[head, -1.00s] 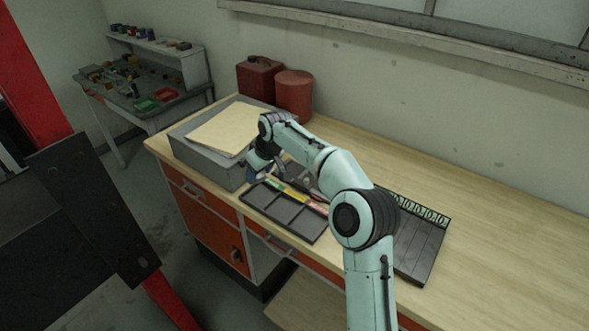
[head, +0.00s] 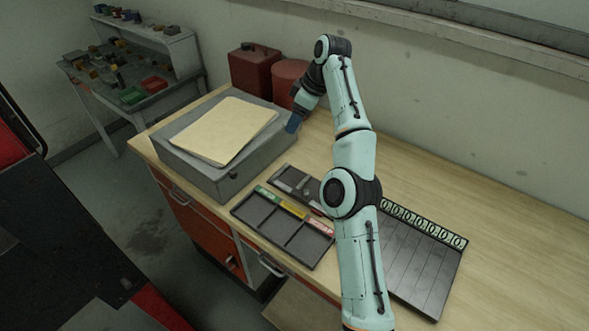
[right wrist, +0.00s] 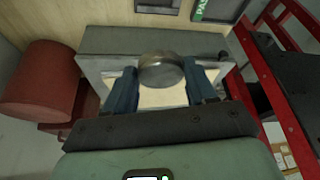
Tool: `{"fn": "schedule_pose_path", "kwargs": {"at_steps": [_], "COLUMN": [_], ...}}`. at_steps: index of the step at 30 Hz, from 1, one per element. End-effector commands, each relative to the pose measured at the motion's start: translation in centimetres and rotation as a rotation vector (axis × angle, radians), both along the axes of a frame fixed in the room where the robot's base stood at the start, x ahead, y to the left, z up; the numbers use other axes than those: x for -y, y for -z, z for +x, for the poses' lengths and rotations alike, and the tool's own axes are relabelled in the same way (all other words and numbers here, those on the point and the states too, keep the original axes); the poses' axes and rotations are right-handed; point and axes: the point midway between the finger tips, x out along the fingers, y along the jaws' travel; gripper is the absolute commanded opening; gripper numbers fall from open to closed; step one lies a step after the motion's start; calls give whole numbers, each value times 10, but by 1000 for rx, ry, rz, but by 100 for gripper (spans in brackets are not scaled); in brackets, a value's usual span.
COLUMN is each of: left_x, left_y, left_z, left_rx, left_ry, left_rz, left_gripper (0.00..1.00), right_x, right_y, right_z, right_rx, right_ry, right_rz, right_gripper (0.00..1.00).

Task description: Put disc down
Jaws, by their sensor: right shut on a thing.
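My right gripper (head: 294,122) is at the back right corner of the grey box (head: 200,176). In the right wrist view, my right gripper (right wrist: 163,80) has its two blue fingers on either side of a round dark metal disc (right wrist: 162,70) and is shut on it. The disc shows in front of the grey box and the cream sheet on its top; whether it touches them I cannot tell. In the head view the disc cannot be made out. The cream sheet (head: 222,130) lies flat on the box. My left gripper is not in view.
A sorting tray (head: 265,222) with green, yellow and red labels lies before the box. A slotted rack (head: 420,262) stands to the right, beyond my arm. A red can (head: 255,72) and red canister (head: 290,75) stand behind the box. The right bench top is clear.

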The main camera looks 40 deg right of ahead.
Motion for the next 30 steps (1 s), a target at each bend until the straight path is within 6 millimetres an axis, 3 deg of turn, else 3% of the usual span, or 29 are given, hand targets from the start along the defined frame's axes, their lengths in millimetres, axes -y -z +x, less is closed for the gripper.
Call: {"fn": "schedule_pose_path", "kwargs": {"at_steps": [12, 15, 21, 25, 30], "left_x": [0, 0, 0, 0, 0], "left_y": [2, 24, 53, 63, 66], "left_z": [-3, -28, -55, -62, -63], "left_rx": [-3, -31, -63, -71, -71], "left_ry": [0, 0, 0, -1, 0], "left_rz": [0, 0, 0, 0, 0], "left_gripper": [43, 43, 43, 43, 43], "right_x": [0, -1, 0, 0, 0], "right_y": [28, 66, 118, 136, 143], "right_z": [-2, -3, -3, -2, -1], "right_rx": [-2, -7, -6, -2, 2], "right_ry": [1, 1, 3, 1, 1], "right_rz": [1, 3, 1, 2, 1], "right_gripper": [4, 4, 4, 4, 4]}}
